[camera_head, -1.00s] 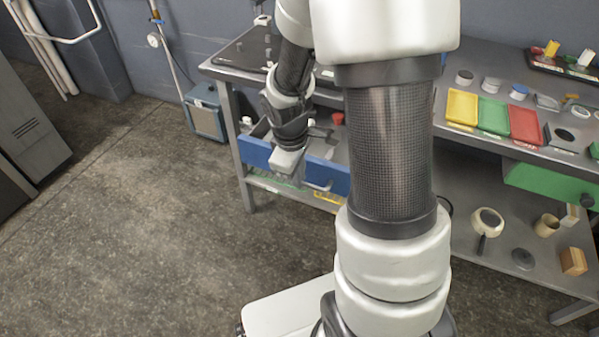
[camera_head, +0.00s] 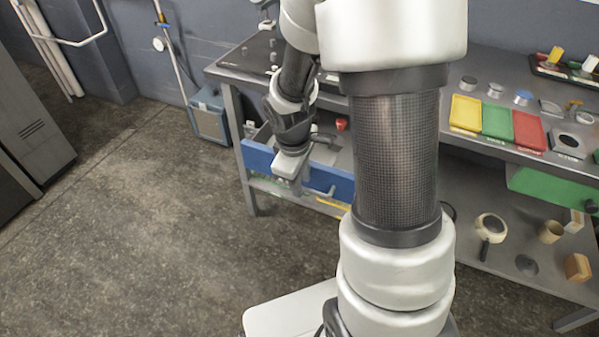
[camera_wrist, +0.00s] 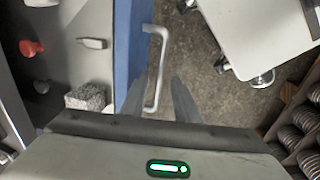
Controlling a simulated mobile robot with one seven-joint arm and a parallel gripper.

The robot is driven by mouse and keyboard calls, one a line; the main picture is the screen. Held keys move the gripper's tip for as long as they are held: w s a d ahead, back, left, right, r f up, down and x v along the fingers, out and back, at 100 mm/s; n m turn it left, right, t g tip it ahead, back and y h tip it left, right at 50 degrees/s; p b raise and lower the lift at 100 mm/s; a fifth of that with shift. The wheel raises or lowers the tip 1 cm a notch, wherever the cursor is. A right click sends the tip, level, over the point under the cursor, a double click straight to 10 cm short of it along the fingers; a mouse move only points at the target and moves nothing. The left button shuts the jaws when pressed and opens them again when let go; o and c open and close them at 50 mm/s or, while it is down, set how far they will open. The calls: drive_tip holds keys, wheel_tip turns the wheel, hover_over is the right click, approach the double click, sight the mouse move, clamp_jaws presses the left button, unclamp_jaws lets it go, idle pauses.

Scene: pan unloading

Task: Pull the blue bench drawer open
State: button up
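The blue bench drawer (camera_head: 334,183) stands pulled out from under the bench top, with its inside showing. In the wrist view its blue front (camera_wrist: 130,45) runs up the middle-left, with a pale bar handle (camera_wrist: 161,62) on its outer face. My gripper (camera_wrist: 158,84) is over the handle, its two dark fingers apart. The near part of the handle appears between them, with gaps on both sides; I cannot tell their depth relative to it. In the head view my gripper (camera_head: 291,165) is at the drawer front, and its fingertips are hard to make out.
The drawer holds a red knob-like piece (camera_wrist: 33,48), a grey rough block (camera_wrist: 86,97) and small parts. Right of my arm, the bench (camera_head: 480,138) carries coloured trays and has a green drawer (camera_head: 545,188). The floor (camera_head: 150,230) at left is clear.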

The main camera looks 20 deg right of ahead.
wheel_tip(320, 180, up, 17)
drive_tip(key=s+a+p, duration=0.2)
drive_tip(key=p, duration=0.2)
drive_tip(key=shift+s+a, duration=0.2)
drive_tip(key=s+a+r+m+t+y, duration=0.2)
drive_tip(key=s+a+r+m+t, duration=0.15)
drive_tip(key=s+r+m, duration=0.7)
wheel_tip(320, 180, up, 13)
drive_tip(key=s+n+p, duration=0.1)
drive_tip(key=p, duration=1.2)
drive_tip(key=shift+s+d+r, duration=0.15)
drive_tip(key=shift+s+d, duration=0.1)
drive_tip(key=shift+d, duration=0.1)
